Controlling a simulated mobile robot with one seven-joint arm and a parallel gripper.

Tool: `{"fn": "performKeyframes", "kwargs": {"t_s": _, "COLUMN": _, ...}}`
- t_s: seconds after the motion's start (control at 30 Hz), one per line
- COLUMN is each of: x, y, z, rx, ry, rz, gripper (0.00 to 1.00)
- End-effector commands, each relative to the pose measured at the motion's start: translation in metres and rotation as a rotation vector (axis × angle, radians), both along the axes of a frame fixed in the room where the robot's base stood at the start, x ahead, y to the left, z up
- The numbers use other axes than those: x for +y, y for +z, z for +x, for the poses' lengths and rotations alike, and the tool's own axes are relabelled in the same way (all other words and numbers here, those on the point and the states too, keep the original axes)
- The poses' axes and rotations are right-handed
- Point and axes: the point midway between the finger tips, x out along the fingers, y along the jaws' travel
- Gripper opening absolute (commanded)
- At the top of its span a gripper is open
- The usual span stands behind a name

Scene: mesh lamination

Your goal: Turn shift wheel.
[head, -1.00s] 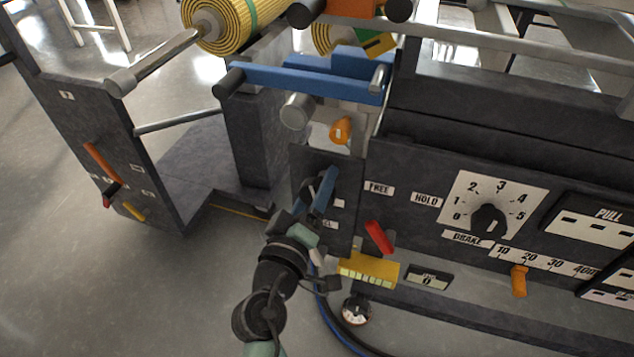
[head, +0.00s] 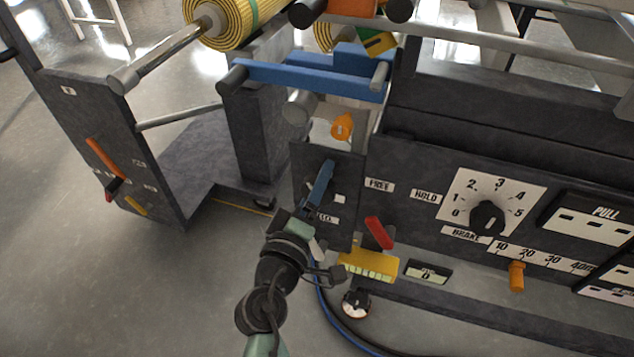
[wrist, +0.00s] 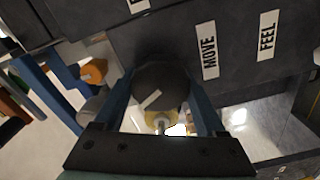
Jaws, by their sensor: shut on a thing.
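The shift wheel, a dark round knob (wrist: 160,88) with a white line on its face, sits on a dark panel in the wrist view. My gripper (wrist: 160,80) has one blue finger on each side of the knob and is shut on it. The white line slants from lower left to upper right.
A red lever (head: 379,233), a yellow block (head: 370,265) and a brake dial (head: 487,217) lie right of my gripper. A blue bar (head: 300,80) and an orange knob (head: 342,126) are above it. Open floor (head: 90,270) lies to the left.

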Motion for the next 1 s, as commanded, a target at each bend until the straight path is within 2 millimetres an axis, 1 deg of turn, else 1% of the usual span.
{"fn": "performKeyframes", "kwargs": {"t_s": 0.03, "x": 0.001, "y": -0.002, "z": -0.001, "rx": 0.003, "ry": 0.001, "rz": 0.000, "gripper": 0.78}}
{"fn": "performKeyframes", "kwargs": {"t_s": 0.13, "x": 0.001, "y": -0.001, "z": 0.000, "rx": 0.002, "ry": 0.001, "rz": 0.001, "gripper": 0.96}}
{"fn": "performKeyframes", "kwargs": {"t_s": 0.17, "x": 0.001, "y": -0.001, "z": 0.000, "rx": 0.002, "ry": 0.001, "rz": 0.001, "gripper": 1.00}}
{"fn": "performKeyframes", "kwargs": {"t_s": 0.4, "x": 0.000, "y": -0.001, "z": -0.001, "rx": 0.001, "ry": 0.000, "rz": 0.001, "gripper": 1.00}}
{"fn": "performKeyframes", "kwargs": {"t_s": 0.53, "x": 0.003, "y": -0.001, "z": -0.009, "rx": 0.002, "ry": 0.001, "rz": 0.001, "gripper": 1.00}}
{"fn": "performKeyframes", "kwargs": {"t_s": 0.67, "x": 0.010, "y": 0.000, "z": -0.029, "rx": 0.003, "ry": 0.003, "rz": 0.000, "gripper": 1.00}}
{"fn": "performKeyframes", "kwargs": {"t_s": 0.9, "x": 0.026, "y": -0.001, "z": -0.080, "rx": 0.004, "ry": 0.003, "rz": 0.000, "gripper": 1.00}}
{"fn": "performKeyframes", "kwargs": {"t_s": 1.0, "x": 0.032, "y": -0.001, "z": -0.098, "rx": 0.004, "ry": 0.004, "rz": 0.000, "gripper": 1.00}}
